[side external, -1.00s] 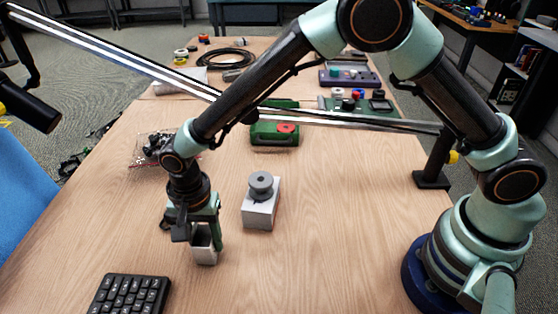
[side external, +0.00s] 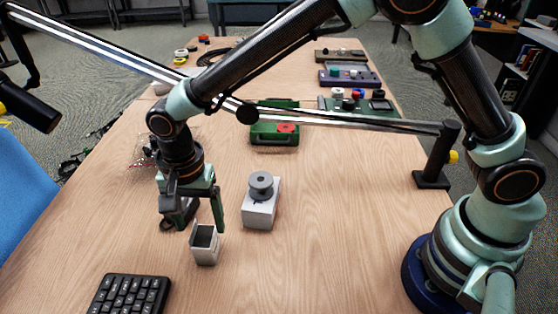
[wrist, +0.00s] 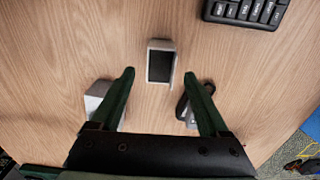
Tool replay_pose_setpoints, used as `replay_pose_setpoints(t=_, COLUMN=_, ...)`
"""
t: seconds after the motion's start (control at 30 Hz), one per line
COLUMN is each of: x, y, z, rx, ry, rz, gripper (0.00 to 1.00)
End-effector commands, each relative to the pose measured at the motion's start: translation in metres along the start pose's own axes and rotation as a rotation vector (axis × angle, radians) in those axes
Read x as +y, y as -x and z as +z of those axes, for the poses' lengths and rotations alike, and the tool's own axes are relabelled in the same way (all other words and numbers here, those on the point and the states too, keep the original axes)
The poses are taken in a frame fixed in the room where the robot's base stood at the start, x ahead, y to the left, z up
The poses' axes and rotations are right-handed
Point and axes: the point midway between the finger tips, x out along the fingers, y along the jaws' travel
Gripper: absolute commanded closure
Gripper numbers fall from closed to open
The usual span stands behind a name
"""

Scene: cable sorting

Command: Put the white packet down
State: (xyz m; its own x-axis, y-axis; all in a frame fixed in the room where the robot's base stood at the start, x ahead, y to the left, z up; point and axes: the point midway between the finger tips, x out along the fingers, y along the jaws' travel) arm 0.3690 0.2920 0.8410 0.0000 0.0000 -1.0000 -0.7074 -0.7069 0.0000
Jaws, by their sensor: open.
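The white packet (side external: 205,257), a small open-topped box with a dark inside, stands upright on the wooden table. In the wrist view the white packet (wrist: 161,44) lies just beyond and between the fingertips. My gripper (side external: 195,222) is open and empty, raised and behind the packet in the side view. Its two green fingers also show in the wrist view, where the gripper (wrist: 159,76) has a clear gap between its tips. Neither finger appears to touch the packet.
A pale box (side external: 260,212) with a grey spool (side external: 261,184) on top stands right of the packet. A black keyboard (side external: 130,296) lies at the front left. A dark object (wrist: 183,104) is partly hidden by a finger. A green case (side external: 274,135) stands farther back.

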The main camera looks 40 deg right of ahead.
Motion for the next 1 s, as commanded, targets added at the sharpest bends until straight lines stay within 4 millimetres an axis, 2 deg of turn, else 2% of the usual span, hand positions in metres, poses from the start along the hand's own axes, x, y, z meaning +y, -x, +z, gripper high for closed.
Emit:
replay_pose_setpoints(t=0.03, x=-0.001, y=0.012, z=0.000, rx=0.001, ry=0.000, rz=-0.005, gripper=0.21)
replay_pose_setpoints(t=0.2, x=-0.001, y=0.040, z=0.000, rx=0.000, ry=0.000, rz=-0.004, gripper=0.21)
replay_pose_setpoints(t=0.4, x=0.000, y=0.057, z=-0.001, rx=0.000, ry=0.001, rz=-0.002, gripper=0.21)
replay_pose_setpoints(t=0.57, x=0.012, y=0.079, z=-0.021, rx=0.007, ry=0.043, rz=-0.035, gripper=0.21)
replay_pose_setpoints(t=0.67, x=0.032, y=0.103, z=-0.046, rx=0.023, ry=0.111, rz=-0.081, gripper=0.21)
replay_pose_setpoints(t=0.77, x=0.061, y=0.127, z=-0.074, rx=0.055, ry=0.197, rz=-0.129, gripper=0.21)
replay_pose_setpoints(t=1.0, x=0.140, y=0.165, z=-0.120, rx=0.176, ry=0.409, rz=-0.212, gripper=0.21)
